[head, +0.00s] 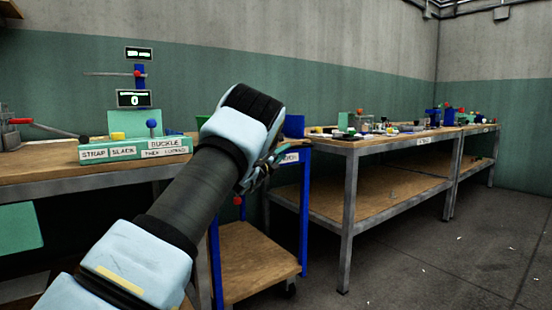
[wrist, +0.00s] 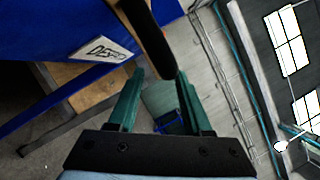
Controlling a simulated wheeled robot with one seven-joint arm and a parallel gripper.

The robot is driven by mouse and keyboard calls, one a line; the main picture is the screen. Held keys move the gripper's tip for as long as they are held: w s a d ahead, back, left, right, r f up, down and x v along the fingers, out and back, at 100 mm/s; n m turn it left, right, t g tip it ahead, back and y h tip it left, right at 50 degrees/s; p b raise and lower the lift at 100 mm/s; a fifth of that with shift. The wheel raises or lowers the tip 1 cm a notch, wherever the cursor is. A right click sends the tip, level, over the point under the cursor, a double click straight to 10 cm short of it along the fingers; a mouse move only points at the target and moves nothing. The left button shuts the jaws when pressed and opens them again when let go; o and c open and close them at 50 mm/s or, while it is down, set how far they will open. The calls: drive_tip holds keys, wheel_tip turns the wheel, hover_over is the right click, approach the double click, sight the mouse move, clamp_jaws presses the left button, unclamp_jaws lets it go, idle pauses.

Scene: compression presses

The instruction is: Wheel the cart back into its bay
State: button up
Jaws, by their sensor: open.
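The cart shows in the head view as a blue frame (head: 304,215) with a wooden lower shelf (head: 255,262) and a dark caster at its lower right. My arm hides much of its top. In the wrist view its blue side panel (wrist: 60,25) with a white label fills the upper left. A black bar (wrist: 150,35), which looks like the cart's handle, comes down from the top to the fingertips. My gripper (head: 268,162) is at the cart's top right. In the wrist view my gripper (wrist: 160,78) is open, and the bar's lower end overlaps the right fingertip. I cannot tell whether they touch.
A left bench (head: 50,170) bears a green labelled fixture (head: 135,149) and a press with small displays. A long right bench (head: 390,144) with steel legs and a lower shelf holds several small items. The cart stands between them. The grey floor (head: 430,260) at right is clear.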

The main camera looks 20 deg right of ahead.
drive_tip(key=v, duration=0.5)
drive_tip(key=shift+s, duration=0.1)
idle(0.3)
